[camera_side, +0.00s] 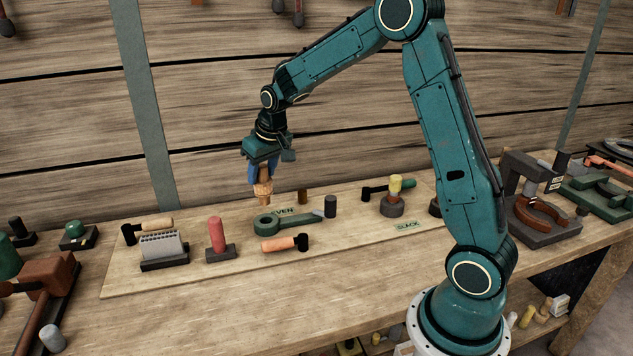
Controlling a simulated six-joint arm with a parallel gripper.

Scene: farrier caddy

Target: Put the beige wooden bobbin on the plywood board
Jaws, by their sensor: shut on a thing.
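The beige wooden bobbin (263,194) hangs upright, narrow end down, from my gripper (261,178). My gripper points down and its blue fingers are shut on the bobbin's upper part, which they partly hide. The plywood board (340,262) is a large, thin, pale sheet on the bench. The bobbin appears to be above the board's back part, behind the green wrench-like tool (285,222); a gap shows below it, but its exact height is hard to tell.
A red cylinder (217,235), a grey slotted block (164,247), an orange-handled tool (283,243) and a dark cylinder (330,206) stand or lie on the board. The board's front strip is clear. A clamp-like device (540,215) stands at right.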

